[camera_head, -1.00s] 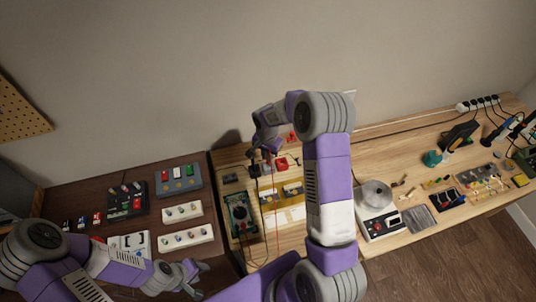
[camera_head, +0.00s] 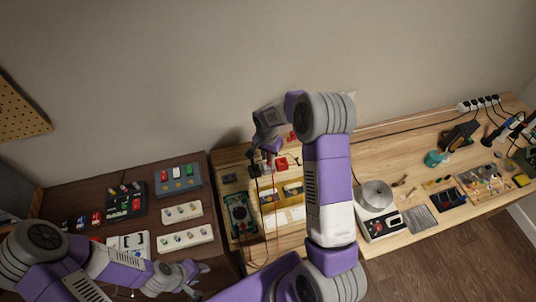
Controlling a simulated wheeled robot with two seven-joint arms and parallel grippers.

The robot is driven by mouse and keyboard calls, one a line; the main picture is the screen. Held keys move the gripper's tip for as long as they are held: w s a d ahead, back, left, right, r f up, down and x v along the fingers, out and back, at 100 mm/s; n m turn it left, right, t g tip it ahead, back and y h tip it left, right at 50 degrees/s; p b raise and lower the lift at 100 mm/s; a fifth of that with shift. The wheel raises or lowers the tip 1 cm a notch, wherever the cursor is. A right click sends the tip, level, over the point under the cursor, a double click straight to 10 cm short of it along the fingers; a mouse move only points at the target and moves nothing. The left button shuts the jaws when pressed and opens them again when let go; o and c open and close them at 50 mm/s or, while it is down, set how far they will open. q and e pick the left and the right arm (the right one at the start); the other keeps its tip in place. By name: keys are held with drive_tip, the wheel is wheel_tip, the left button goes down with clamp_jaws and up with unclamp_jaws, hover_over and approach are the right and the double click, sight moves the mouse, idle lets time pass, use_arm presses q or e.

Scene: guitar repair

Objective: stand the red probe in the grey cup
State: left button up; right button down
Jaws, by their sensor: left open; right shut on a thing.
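My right gripper (camera_head: 264,160) reaches over the back of the left part of the wooden bench and points down. It is shut on the red probe (camera_head: 272,164), a thin red piece at its fingertips, with a red lead hanging down in front. I cannot make out the grey cup clearly; the gripper and small items crowd that spot. A dark multimeter (camera_head: 240,215) lies in front, with thin leads running from it. My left gripper (camera_head: 196,272) is open and empty, low in the picture in front of the dark table.
The dark table (camera_head: 80,192) at left holds pedals and white pickups (camera_head: 186,237). Yellow trays (camera_head: 292,190) and red items (camera_head: 283,163) lie close to the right gripper. My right arm covers the bench's middle.

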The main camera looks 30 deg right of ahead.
drive_tip(key=shift+f+b, duration=1.3)
drive_tip(key=shift+f, duration=0.25)
drive_tip(key=c, duration=0.7)
unclamp_jaws()
drive_tip(key=shift+r, duration=0.1)
drive_tip(key=shift+r+p, duration=2.1)
drive_tip(key=shift+r, duration=1.35)
